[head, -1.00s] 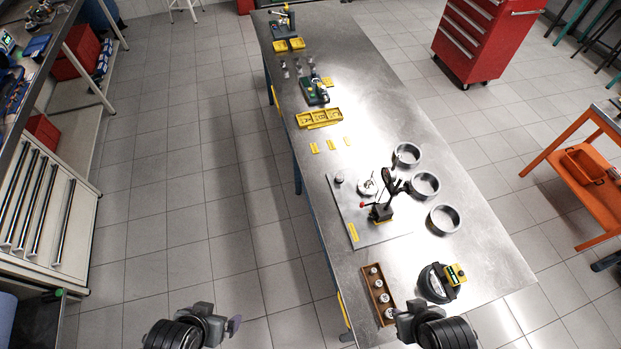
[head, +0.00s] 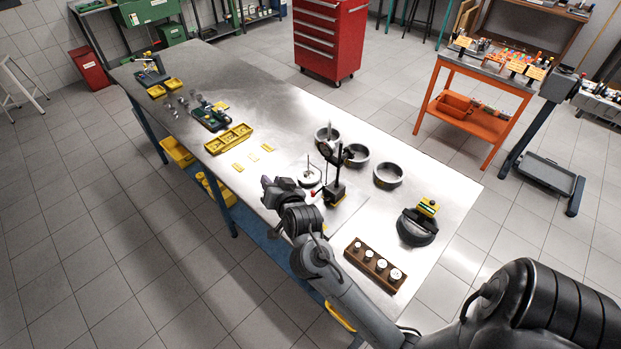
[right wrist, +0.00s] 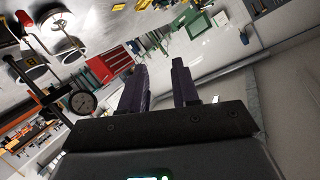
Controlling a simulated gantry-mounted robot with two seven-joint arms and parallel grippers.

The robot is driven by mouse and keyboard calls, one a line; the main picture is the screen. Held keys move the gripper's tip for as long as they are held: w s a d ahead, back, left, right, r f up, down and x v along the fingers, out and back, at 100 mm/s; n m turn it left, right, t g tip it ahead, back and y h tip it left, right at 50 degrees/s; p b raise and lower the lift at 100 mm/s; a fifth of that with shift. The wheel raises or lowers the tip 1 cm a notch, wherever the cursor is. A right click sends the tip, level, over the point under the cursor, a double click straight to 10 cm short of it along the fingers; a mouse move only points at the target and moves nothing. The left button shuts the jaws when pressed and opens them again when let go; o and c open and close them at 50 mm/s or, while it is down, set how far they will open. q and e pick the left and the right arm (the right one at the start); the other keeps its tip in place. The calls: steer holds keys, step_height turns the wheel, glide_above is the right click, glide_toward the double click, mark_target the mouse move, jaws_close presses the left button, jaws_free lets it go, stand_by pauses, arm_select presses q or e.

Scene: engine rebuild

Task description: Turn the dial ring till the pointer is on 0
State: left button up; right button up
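My left gripper is out of view.
Several metal rings (head: 388,174) stand behind and right of the stand. A wooden block with round pieces (head: 376,263) and a dark ring with a yellow-green device (head: 418,228) are nearer. Yellow trays (head: 229,139) lie further left on the bench.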

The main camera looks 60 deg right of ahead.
steer(key=w+d+f+m+g+h+b, duration=0.1)
steer(key=w+d+f+m+h+b, duration=0.2)
steer(key=d+m+h+b, duration=0.35)
steer(key=m+g+h+b, duration=0.5)
steer(key=m+g+b, duration=1)
glide_toward(326, 158)
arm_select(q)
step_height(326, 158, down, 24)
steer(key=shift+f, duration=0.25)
arm_select(e)
steer(key=shift+t, duration=0.3)
steer(key=d, duration=0.2)
steer(key=s+d, duration=0.1)
steer(key=d, duration=0.4)
steer(key=shift+s+d+r, duration=0.25)
steer(key=shift+s+r, duration=0.05)
steer(key=shift+s, duration=0.05)
steer(key=shift+c, duration=0.4)
jaws_close()
